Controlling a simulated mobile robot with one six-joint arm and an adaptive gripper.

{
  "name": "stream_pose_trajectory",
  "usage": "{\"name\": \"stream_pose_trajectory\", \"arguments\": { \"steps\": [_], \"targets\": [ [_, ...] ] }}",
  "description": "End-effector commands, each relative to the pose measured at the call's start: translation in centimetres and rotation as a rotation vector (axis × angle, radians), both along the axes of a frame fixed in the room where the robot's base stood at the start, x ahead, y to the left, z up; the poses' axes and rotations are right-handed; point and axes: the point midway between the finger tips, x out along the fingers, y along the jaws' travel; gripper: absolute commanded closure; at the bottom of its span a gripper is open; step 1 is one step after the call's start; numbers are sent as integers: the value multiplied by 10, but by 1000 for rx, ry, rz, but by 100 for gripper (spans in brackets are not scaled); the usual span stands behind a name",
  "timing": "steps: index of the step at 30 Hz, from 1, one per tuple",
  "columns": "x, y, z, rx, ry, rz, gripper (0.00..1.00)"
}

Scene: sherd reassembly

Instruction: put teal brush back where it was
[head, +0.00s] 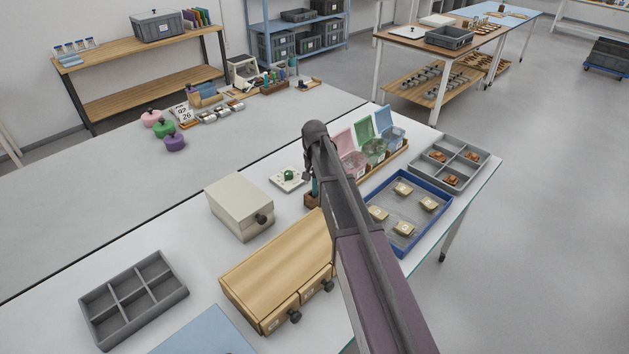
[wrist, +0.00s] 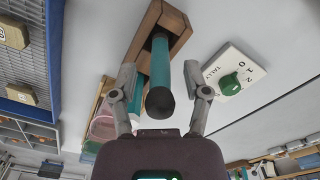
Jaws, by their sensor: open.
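The teal brush (wrist: 160,65) shows in the wrist view as a teal shaft with a dark rounded end towards the camera. It appears to stand in the wooden holder (wrist: 176,22); its lower end is hidden. My gripper (wrist: 159,72) is open, with one finger on each side of the brush and a visible gap to both. In the head view a sliver of the teal brush (head: 314,187) shows above the brown holder (head: 312,200), beside my gripper (head: 309,174). My arm hides the rest.
A white tally card with a green knob (head: 288,179) lies left of the holder. A cream box (head: 239,208) and a wooden drawer unit (head: 272,269) stand nearer. Lidded bins (head: 374,150) and a blue-rimmed tray (head: 437,190) are to the right.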

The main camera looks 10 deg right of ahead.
Motion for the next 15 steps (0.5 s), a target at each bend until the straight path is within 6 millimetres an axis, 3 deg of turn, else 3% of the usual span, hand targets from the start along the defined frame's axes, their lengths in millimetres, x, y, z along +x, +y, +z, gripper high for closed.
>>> {"name": "stream_pose_trajectory", "arguments": {
  "steps": [15],
  "targets": [
    [0,0,41,0,0,0,39]
  ]
}}
